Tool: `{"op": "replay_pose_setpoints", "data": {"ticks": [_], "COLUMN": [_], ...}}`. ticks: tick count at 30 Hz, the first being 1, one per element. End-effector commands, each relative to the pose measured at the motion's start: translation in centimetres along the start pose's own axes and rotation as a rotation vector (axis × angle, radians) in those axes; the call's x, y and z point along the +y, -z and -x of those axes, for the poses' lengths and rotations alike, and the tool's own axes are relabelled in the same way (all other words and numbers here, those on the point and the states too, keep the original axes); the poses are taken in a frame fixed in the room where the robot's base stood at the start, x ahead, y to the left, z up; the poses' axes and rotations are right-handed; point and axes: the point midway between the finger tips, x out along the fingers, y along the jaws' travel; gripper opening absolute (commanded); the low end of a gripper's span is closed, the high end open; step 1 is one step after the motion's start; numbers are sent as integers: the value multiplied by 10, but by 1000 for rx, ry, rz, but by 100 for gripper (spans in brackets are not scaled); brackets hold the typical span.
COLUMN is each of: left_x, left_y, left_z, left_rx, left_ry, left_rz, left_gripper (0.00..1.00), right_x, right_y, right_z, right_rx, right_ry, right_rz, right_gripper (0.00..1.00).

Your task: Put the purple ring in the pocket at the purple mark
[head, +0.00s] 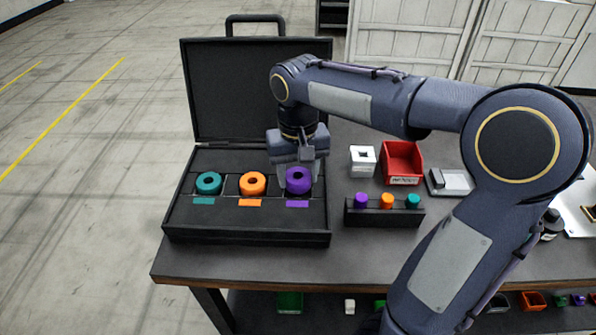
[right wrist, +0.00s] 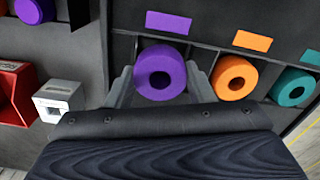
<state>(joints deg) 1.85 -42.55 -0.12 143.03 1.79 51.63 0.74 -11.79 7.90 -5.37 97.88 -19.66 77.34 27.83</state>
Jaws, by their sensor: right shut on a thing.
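The purple ring (head: 298,181) is at the right-hand pocket of the open black case, just behind the purple mark (head: 297,204). My right gripper (head: 298,178) points down and is shut on the ring. In the right wrist view the ring (right wrist: 160,73) is between the two fingers (right wrist: 160,85), beside the purple mark (right wrist: 168,23). I cannot tell whether the ring rests on the pocket's floor or is held slightly above it; the pocket is mostly hidden. My left gripper is not in view.
A teal ring (head: 208,184) and an orange ring (head: 252,184) sit in the pockets to the left, at their marks. The case lid (head: 235,90) stands up behind. A black rack with coloured pegs (head: 384,214), a red bin (head: 402,161) and a white block (head: 362,160) are to the right.

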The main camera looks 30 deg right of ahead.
Motion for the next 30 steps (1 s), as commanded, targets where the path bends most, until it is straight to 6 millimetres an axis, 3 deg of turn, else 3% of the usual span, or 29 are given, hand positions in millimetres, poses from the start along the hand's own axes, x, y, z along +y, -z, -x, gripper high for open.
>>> {"op": "replay_pose_setpoints", "data": {"ticks": [10,11,16,22,26,30], "left_x": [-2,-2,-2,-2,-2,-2], "left_y": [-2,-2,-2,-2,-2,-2], "left_z": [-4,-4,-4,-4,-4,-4], "left_rx": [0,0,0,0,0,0], "left_ry": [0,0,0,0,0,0], "left_rz": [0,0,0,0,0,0], "left_gripper": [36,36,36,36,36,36], "right_x": [0,0,0,0,0,1], "right_y": [0,0,0,0,0,0], "right_z": [-8,-7,-7,-7,-7,-7], "right_rx": [0,0,0,0,-1,-1], "right_ry": [0,0,0,0,-1,-2], "right_rz": [0,0,0,0,0,-1], "right_gripper": [22,51,73,73,90,92]}}
